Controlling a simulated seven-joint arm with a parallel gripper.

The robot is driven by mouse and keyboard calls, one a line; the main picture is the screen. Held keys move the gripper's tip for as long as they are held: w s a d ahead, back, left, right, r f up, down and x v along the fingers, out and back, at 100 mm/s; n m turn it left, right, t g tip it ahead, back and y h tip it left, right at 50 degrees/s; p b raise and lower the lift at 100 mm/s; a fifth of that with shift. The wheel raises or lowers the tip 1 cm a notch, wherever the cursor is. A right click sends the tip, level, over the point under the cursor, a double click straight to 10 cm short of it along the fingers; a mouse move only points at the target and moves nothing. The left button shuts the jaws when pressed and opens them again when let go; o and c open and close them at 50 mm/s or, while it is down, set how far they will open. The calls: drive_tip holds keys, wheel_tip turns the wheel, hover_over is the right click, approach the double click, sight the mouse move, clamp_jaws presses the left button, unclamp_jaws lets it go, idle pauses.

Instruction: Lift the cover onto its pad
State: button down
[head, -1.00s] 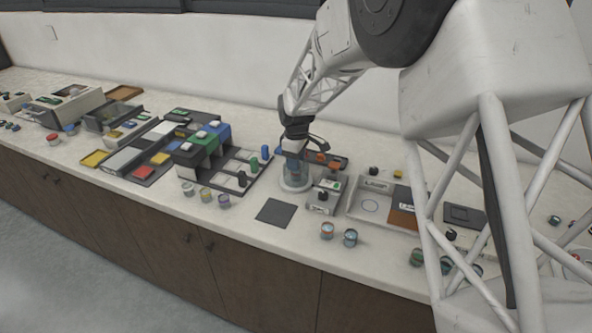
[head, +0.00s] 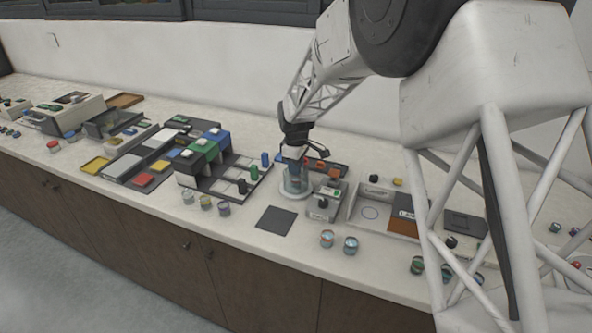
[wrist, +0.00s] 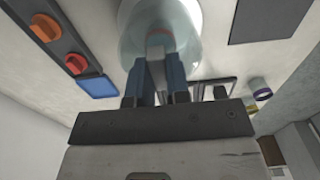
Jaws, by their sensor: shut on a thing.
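The clear, round cover (head: 295,184) stands upright on a pale round base (head: 293,194) near the middle of the counter in the head view. It also shows at the top of the wrist view (wrist: 187,22). My gripper (head: 294,156) is above it, pointing down. In the wrist view my gripper (wrist: 157,62) has its blue fingers shut on the cover's grey handle. Whether the cover touches its base or is slightly raised, I cannot tell. A bare dark square pad (head: 276,221) lies on the counter to the front left of the cover.
A grey control box (head: 324,205) stands close to the right of the cover. A strip with orange knobs (wrist: 62,45) lies beside it. A rack with dark, green and blue pegs (head: 228,180) is to the left. Two small jars (head: 339,242) stand near the front edge.

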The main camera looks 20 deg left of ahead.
wheel_tip(320, 180, up, 10)
drive_tip(key=shift+f, duration=0.15)
idle(0.4)
drive_tip(key=shift+s, duration=0.1)
idle(0.5)
drive_tip(key=s+d+f+n, duration=0.1)
drive_tip(key=s+d+f, duration=0.1)
drive_tip(key=s, duration=0.7)
drive_tip(key=s+d+f+n, duration=0.2)
drive_tip(key=s+d, duration=0.3)
drive_tip(key=s, duration=0.4)
drive_tip(key=s+d+f+n, duration=0.1)
drive_tip(key=s+d+f, duration=0.1)
drive_tip(key=s, duration=0.6)
drive_tip(key=shift+s+d, duration=0.4)
drive_tip(key=shift+d, duration=0.45)
drive_tip(key=shift+w+a, duration=0.1)
drive_tip(key=shift+w, duration=0.05)
drive_tip(key=w+a+f, duration=0.1)
drive_tip(key=w+a, duration=0.9)
drive_tip(key=w, duration=0.1)
drive_tip(key=shift+w+a+f, duration=0.2)
drive_tip(key=shift+w+a, duration=0.05)
drive_tip(key=shift+w, duration=0.1)
